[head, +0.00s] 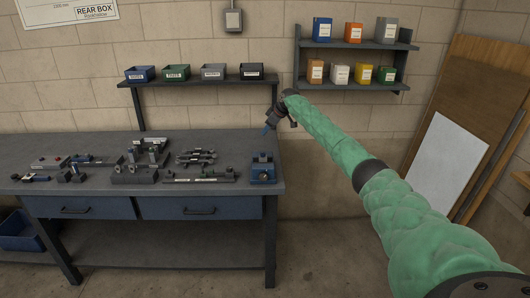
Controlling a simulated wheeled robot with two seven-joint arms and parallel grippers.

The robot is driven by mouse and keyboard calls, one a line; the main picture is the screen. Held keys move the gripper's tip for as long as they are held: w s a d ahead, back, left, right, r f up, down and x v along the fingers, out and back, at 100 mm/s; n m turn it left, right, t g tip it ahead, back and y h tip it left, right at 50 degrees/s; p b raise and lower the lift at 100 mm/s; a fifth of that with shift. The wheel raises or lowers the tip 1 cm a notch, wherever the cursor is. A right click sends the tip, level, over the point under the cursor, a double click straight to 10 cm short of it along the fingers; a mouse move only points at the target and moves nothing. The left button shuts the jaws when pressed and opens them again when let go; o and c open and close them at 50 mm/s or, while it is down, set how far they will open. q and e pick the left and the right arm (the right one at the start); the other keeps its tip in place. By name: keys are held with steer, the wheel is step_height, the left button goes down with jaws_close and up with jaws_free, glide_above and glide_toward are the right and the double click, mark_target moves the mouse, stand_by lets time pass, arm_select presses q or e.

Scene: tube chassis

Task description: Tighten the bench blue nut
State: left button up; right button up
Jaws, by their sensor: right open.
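My right arm reaches in from the right in a green sleeve, and its gripper (268,128) is above the bench's right end. The gripper is small here; it is open and points down. Below it, apart from it, a blue block-like fixture (262,175) stands on the grey workbench (232,148) near the right front corner. A small blue part (263,157) sits on top of the fixture; it is too small to tell whether it is the nut. My left gripper is not in view.
Several grey metal fixtures and tools (135,172) cover the bench's front and middle. A rear shelf (205,83) carries several small bins. A wall shelf (350,86) holds several coloured boxes. A wooden board (450,115) leans at the right. The bench's back strip is fairly clear.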

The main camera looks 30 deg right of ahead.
mark_target(263, 155)
steer(key=s+a+f+n+g, duration=0.1)
steer(key=s+f+n+g, duration=0.1)
steer(key=s+g, duration=0.25)
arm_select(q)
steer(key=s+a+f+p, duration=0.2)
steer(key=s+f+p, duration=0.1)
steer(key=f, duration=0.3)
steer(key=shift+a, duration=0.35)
arm_select(e)
steer(key=shift+t+y, duration=0.4)
steer(key=shift+t, duration=0.15)
steer(key=shift+s+x, duration=0.2)
steer(key=shift+x, duration=1.75)
steer(key=shift+s+x, duration=0.15)
steer(key=shift+x, duration=1.85)
steer(key=shift+a, duration=0.1)
steer(key=shift+c, duration=0.4)
jaws_close()
